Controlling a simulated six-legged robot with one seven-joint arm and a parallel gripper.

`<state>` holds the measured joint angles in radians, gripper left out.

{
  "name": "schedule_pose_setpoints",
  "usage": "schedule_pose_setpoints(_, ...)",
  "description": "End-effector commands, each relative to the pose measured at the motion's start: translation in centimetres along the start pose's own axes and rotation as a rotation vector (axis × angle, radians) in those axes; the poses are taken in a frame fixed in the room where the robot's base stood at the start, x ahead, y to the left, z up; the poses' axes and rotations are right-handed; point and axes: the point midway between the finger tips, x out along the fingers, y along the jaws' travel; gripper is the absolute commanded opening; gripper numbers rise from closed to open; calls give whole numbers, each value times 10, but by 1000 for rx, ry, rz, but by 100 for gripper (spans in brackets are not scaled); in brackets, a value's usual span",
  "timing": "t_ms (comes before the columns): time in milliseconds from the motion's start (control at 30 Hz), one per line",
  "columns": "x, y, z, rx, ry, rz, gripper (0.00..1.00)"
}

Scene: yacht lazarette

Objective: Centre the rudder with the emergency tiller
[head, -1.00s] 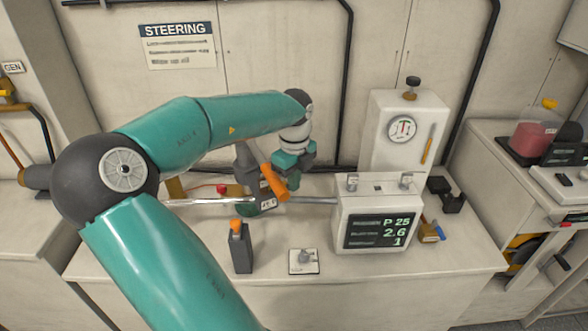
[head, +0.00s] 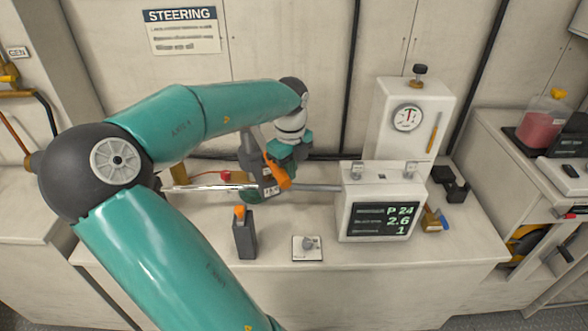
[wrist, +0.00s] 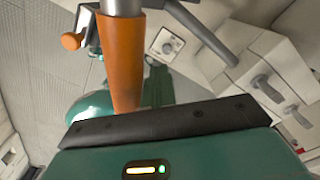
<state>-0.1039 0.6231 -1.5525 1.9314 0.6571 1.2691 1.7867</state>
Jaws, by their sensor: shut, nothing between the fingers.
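The tiller's orange grip (head: 278,172) stands slanted beside a dark hub on a metal bar over the bench. The wrist view shows the orange grip (wrist: 122,55) close up, with a metal end at the top. My gripper (head: 284,156) is shut and empty, right at the grip's upper end. The dark edge of my gripper crosses in front of the grip's lower end in the wrist view. I cannot tell whether they touch, and the fingertips are largely hidden. The rudder display (head: 381,222) reads P 24, with 2.6 and 1 below.
A round gauge (head: 408,118) sits on a white cabinet behind the display. A dark object with an orange top (head: 244,236) and a switch plate (head: 307,248) stand on the bench front. A STEERING sign (head: 181,30) hangs on the wall. The bench's front right is clear.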

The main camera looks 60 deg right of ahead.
Motion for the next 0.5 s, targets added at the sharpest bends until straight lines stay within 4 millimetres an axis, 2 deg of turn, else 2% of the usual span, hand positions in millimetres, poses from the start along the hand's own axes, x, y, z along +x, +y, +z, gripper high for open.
schedule_pose_setpoints(500,0,14,5,-2,-1,1,0)
